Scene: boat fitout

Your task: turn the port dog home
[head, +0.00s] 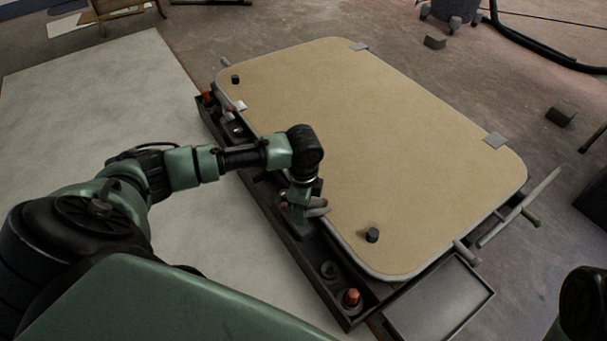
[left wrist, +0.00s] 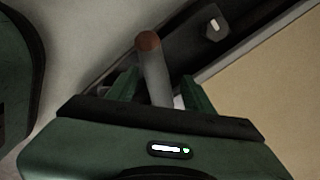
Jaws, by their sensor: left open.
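The port dog, a grey round lever with a reddish-brown end, shows in the left wrist view (left wrist: 155,75). In the head view, part of a grey bar (head: 318,211) shows beside my gripper at the hatch's near long edge. The tan hatch panel (head: 370,150) with its grey rim lies flat. My left gripper (head: 302,206) is low at that edge. In the left wrist view its open fingers (left wrist: 160,88) stand on either side of the lever. I cannot tell whether they touch it. The lever's base is hidden by the gripper. My right gripper is not seen.
A dark narrow trough (head: 290,232) runs along the near edge, with an orange-red piece (head: 352,297) at its end. A shallow grey tray (head: 440,300) lies at the lower right. A green-ended lever (head: 530,216) sits at the right edge. Black knobs (head: 372,235) stand on the panel.

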